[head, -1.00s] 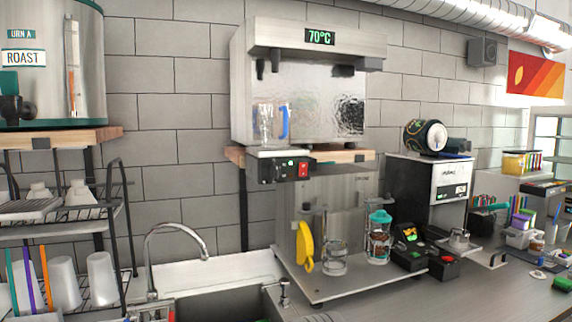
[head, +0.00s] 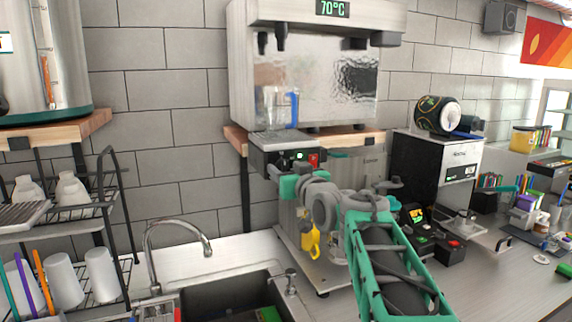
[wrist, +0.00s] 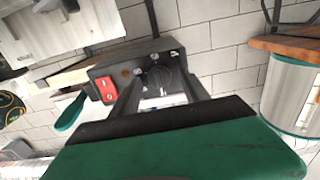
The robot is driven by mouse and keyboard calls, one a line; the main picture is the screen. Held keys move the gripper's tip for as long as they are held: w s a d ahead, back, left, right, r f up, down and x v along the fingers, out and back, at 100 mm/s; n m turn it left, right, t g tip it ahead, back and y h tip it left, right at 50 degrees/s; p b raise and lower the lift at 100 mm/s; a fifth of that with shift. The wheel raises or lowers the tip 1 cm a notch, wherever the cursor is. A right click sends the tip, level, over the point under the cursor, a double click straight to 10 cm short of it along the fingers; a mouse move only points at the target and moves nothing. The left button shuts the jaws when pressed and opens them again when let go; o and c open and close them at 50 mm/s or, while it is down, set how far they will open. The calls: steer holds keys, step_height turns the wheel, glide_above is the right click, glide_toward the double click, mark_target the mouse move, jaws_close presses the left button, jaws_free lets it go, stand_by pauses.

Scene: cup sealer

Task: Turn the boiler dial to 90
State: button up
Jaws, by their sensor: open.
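The boiler (head: 305,90) is a steel box on a wooden shelf, and its green display (head: 332,8) reads 70°C. A dark control box (head: 285,152) hangs under it, with a green light and a red switch (head: 314,159). In the wrist view the box (wrist: 135,68) shows the red switch (wrist: 105,89) and a dark round dial (wrist: 161,77). My gripper (head: 272,172) is in front of the box's left part and hides the dial in the head view. In the wrist view my gripper (wrist: 162,84) is open, its fingers on either side of the dial. I cannot tell whether they touch it.
A glass pitcher with a blue handle (head: 294,109) stands in front of the boiler above the box. A sink tap (head: 178,228), a cup rack (head: 85,245) and a large urn (head: 60,50) are at left.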

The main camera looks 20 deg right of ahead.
steer(key=shift+c, duration=0.5)
jaws_close()
